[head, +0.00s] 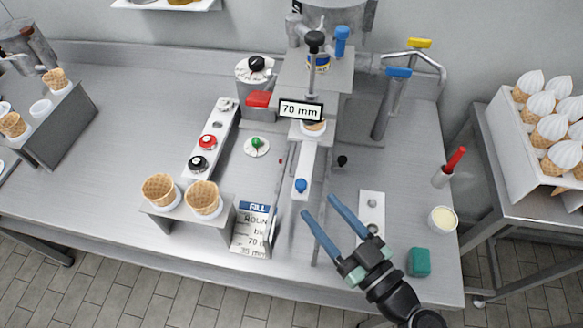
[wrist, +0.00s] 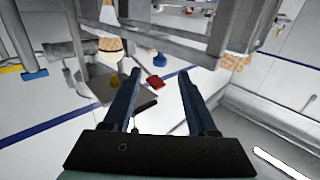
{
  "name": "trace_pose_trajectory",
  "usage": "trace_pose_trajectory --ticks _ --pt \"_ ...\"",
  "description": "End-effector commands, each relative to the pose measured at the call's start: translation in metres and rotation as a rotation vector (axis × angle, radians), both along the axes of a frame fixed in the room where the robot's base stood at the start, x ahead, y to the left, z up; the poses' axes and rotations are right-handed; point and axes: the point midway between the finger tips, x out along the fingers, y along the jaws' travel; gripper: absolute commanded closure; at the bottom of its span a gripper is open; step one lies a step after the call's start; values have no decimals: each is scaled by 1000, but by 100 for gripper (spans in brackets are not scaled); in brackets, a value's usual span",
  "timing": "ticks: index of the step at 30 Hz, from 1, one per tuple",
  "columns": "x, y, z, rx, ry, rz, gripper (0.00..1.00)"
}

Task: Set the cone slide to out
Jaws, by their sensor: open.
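The cone slide (head: 307,160) is a pale narrow strip running from under the dispenser towards the front. It has a blue knob (head: 301,185) at its front end.
Two cones stand in a holder (head: 171,214) at the left, beside a FILL card (head: 255,225). A strip with knobs (head: 208,142) lies behind them. A white plate (head: 371,210), green block (head: 419,262) and cream tub (head: 443,219) are at the right. Pipes with blue and yellow handles rise behind.

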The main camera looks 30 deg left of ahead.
Motion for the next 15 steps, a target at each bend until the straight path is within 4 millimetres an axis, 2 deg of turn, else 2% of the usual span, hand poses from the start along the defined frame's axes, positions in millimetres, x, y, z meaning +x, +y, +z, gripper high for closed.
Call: trace_pose_trajectory --ticks 9,15 --pt "32 60 4 0 1 4 42" --pt "47 84 2 -2 0 2 42"
